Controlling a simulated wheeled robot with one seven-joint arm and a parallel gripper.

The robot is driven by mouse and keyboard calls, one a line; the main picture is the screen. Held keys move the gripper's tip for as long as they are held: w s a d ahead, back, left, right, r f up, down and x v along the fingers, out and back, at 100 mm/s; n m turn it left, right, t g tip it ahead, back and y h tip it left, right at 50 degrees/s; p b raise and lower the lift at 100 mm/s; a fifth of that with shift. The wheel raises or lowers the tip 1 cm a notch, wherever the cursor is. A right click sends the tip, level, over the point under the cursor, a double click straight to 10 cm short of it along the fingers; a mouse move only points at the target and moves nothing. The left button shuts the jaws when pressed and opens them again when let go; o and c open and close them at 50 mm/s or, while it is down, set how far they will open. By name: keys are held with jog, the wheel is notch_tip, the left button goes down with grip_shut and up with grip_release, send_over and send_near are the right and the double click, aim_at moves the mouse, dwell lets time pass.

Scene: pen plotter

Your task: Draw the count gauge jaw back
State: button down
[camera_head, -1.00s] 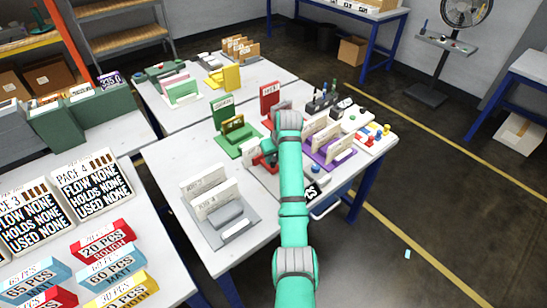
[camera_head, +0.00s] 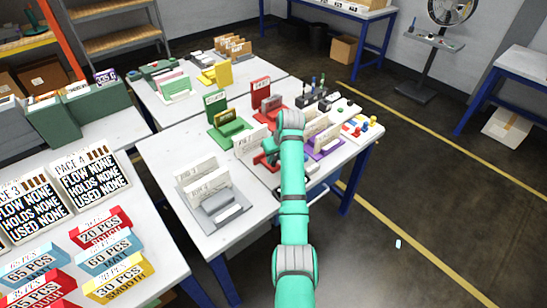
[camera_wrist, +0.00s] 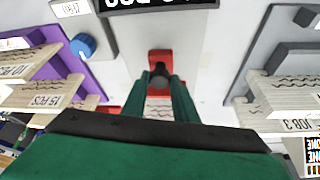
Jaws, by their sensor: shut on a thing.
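In the wrist view, a red piece (camera_wrist: 160,57) with a dark knob (camera_wrist: 160,76) lies straight ahead on the pale table top. My gripper (camera_wrist: 159,86) has its two green fingers closed around the knob. More red shows low beside and between the fingers, partly hidden by them. In the head view, the red gauge part (camera_head: 265,160) shows just left of my gripper's end, beside a pale printed card (camera_head: 250,141). My wrist hides much of it, so the jaw's opening cannot be seen there.
A purple holder (camera_head: 326,147) with pale cards stands close on the right, and a grey holder (camera_head: 217,212) with cards on the left. A green stand (camera_head: 228,126) and a red stand (camera_head: 265,93) are behind. A dark sign (camera_wrist: 155,5) lies beyond the red piece.

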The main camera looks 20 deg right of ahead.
jog(key=c, duration=1.4)
grip_release()
jog(key=shift+s+d+f, duration=0.1)
jog(key=shift+s+d, duration=0.1)
jog(key=shift+d, duration=0.15)
jog(key=shift+w+a, duration=0.2)
jog(key=shift+a, duration=0.05)
jog(key=v, duration=1.1)
jog(key=shift+w, duration=0.1)
